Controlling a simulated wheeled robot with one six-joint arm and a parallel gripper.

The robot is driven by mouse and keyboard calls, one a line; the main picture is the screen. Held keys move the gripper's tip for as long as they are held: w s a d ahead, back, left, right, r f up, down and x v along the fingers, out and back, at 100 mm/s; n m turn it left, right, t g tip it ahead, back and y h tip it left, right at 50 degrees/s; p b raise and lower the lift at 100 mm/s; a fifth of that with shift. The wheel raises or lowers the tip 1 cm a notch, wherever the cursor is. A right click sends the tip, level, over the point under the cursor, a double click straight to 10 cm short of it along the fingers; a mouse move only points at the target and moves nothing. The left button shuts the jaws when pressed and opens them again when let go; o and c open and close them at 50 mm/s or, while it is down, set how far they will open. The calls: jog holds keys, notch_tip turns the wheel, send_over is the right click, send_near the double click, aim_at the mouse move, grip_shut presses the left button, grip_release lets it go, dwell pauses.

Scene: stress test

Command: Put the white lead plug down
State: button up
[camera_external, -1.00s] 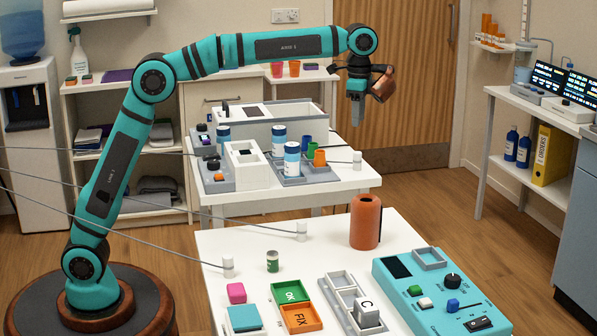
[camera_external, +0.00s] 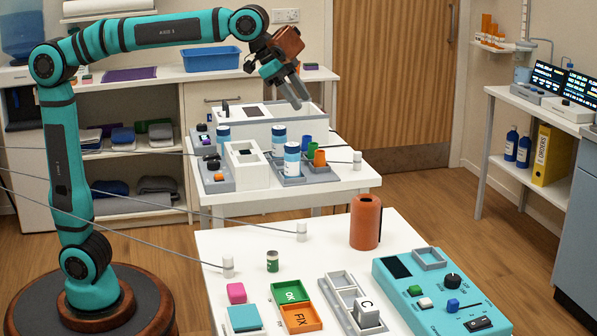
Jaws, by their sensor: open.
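Three white lead plugs stand at the ends of grey cables. One white plug (camera_external: 228,266) is at the left edge of the near table and another (camera_external: 301,232) is at that table's back edge. A third white plug (camera_external: 357,161) is at the right side of the far table. My gripper (camera_external: 298,98) is open with nothing visible between its fingers. It is in the air over the white-and-grey machine at the back of the far table, apart from all the plugs.
The near table (camera_external: 215,243) holds a terracotta cylinder (camera_external: 364,222), a small green jar (camera_external: 272,261), OK and FIX trays and a teal control box (camera_external: 415,285). Blue-and-white bottles (camera_external: 292,160) and cups crowd the far table. Bare tabletop lies around the near plugs.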

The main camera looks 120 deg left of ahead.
jog(key=s+d+r+t, duration=0.2)
jog(key=s+d+t, duration=0.3)
jog(key=s+d, duration=0.85)
jog(key=s+d+f+t+h, duration=0.1)
jog(key=s+d+f+t, duration=0.1)
jog(key=s+d, duration=0.4)
jog(key=s+d+f+m+t+h, duration=0.1)
jog(key=s+d+f+t, duration=0.1)
jog(key=s+d+t, duration=0.2)
jog(key=s+d, duration=0.2)
jog(key=s, duration=0.2)
jog(key=shift+s+f+h, duration=0.3)
jog(key=shift+f, duration=0.05)
jog(key=shift+o, duration=0.6)
